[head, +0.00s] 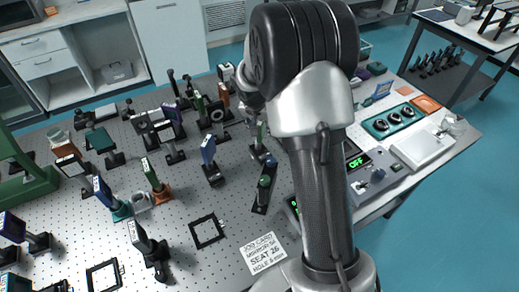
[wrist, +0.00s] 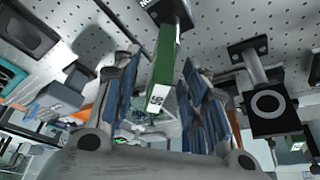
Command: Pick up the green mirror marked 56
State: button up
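The green mirror marked 56 (wrist: 165,65) is a tall block on a black post foot in the wrist view. Its white label end points toward my gripper. My gripper (wrist: 160,100) is open, with one blue-padded finger on each side of the mirror's label end. A gap shows between the mirror and each finger. In the head view my own arm hides the gripper and much of the spot around it, so I cannot tell the mirror there for sure.
A black mount with a round ring (wrist: 268,103) stands close at the right in the wrist view. In the head view, several mounted optics crowd the perforated table (head: 185,225). A job card (head: 263,254) and a teal tray (head: 393,121) lie near my arm.

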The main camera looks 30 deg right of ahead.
jog(key=shift+w+d+f, duration=0.1)
jog(key=shift+w+f, duration=0.05)
jog(key=shift+f, duration=0.2)
jog(key=shift+r, duration=0.1)
jog(key=shift+c, duration=0.6)
grip_shut()
